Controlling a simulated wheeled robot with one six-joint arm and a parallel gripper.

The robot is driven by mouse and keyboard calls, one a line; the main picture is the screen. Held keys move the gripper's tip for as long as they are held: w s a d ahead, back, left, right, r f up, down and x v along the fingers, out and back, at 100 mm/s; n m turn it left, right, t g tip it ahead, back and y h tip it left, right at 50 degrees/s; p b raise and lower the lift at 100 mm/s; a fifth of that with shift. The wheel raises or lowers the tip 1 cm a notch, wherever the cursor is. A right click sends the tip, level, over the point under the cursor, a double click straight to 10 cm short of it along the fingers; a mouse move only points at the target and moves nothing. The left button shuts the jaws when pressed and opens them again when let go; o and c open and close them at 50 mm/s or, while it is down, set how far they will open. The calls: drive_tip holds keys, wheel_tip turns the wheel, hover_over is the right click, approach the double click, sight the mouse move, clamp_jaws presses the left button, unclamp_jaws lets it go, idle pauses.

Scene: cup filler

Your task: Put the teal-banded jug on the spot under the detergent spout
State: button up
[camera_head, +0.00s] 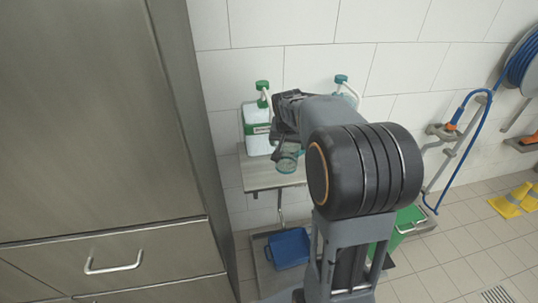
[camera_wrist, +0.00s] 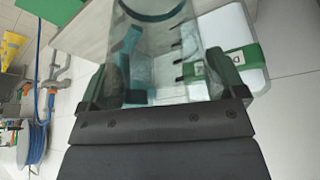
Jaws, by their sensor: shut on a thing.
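The teal-banded jug (camera_head: 287,158) is a clear cylinder held by my gripper (camera_head: 286,140) over the wall shelf (camera_head: 262,181). In the wrist view the jug (camera_wrist: 155,50) fills the space between the fingers of my gripper (camera_wrist: 163,88), with a teal band near the top of the picture. Behind it stands a white dispenser with a green band and green pump (camera_head: 257,128); it also shows in the wrist view (camera_wrist: 240,50). A second dispenser has a teal pump top (camera_head: 341,79), its body mostly hidden by my arm. I cannot read which holds detergent. The spot under either spout is hidden.
A tall metal cabinet (camera_head: 95,120) stands close on the left. Below the shelf are a blue bin (camera_head: 288,248) and a green bin (camera_head: 409,217). A blue hose reel (camera_head: 522,60) and yellow floor signs (camera_head: 512,201) are at the right.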

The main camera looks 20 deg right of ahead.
drive_tip(key=w+a+f+p, duration=0.1)
drive_tip(key=w+f, duration=0.9)
drive_tip(key=f, duration=0.1)
drive_tip(key=shift+w+f+p, duration=0.25)
drive_tip(key=shift+f+p, duration=0.05)
drive_tip(key=shift+p, duration=0.1)
drive_tip(key=shift+f, duration=0.1)
